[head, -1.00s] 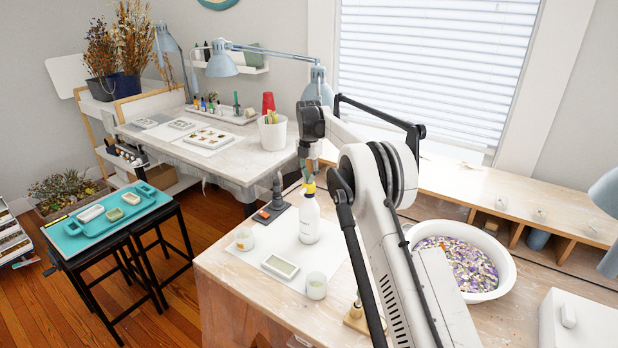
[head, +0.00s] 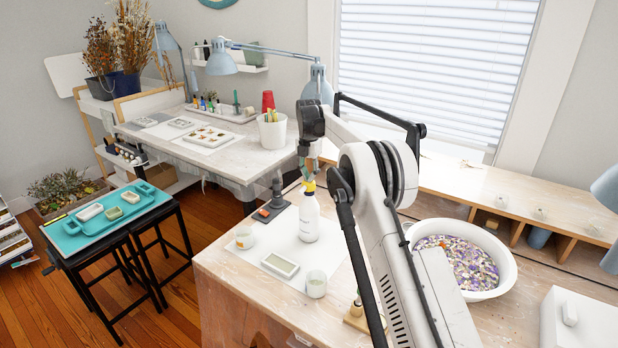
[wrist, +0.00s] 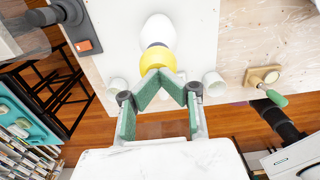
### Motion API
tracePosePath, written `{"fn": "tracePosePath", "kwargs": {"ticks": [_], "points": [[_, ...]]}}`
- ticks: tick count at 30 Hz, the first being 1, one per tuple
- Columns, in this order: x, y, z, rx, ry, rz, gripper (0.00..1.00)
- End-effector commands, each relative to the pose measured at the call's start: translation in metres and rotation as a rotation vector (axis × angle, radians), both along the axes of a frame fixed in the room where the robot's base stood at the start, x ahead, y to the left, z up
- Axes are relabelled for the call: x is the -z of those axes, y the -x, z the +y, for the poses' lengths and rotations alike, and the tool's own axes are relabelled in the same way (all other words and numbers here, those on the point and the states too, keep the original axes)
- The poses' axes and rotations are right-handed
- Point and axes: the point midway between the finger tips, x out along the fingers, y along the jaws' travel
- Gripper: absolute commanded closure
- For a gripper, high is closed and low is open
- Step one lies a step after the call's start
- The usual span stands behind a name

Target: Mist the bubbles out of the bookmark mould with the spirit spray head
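The spray bottle (head: 308,222) is white and stands upright on a white sheet on the front bench. Its yellow spray head (head: 309,187) is at the top, and it also shows in the wrist view (wrist: 157,60). My gripper (wrist: 160,76) is above the bottle. Its green-padded fingers slant together and close on the spray head; the exact contact is partly hidden. In the head view my gripper (head: 309,170) sits just above the yellow part. A shallow rectangular mould (head: 280,265) with a pale filling lies left of and nearer than the bottle; bubbles are too small to tell.
Two small cups (head: 245,238) (head: 316,284) flank the mould. A dark stand with an orange patch (head: 270,212) is behind left. A white basin (head: 507,268) of coloured bits stands right.

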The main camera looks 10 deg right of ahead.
Motion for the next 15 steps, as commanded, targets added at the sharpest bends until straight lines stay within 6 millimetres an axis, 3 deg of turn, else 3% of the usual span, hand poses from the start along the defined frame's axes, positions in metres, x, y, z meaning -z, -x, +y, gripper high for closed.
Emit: {"fn": "tracePosePath", "kwargs": {"ticks": [3, 15], "points": [[-0.029, 0.001, 0.000, 0.000, 0.000, -0.001, 1.00], [-0.102, 0.001, 0.000, 0.000, 0.000, -0.001, 1.00]]}}
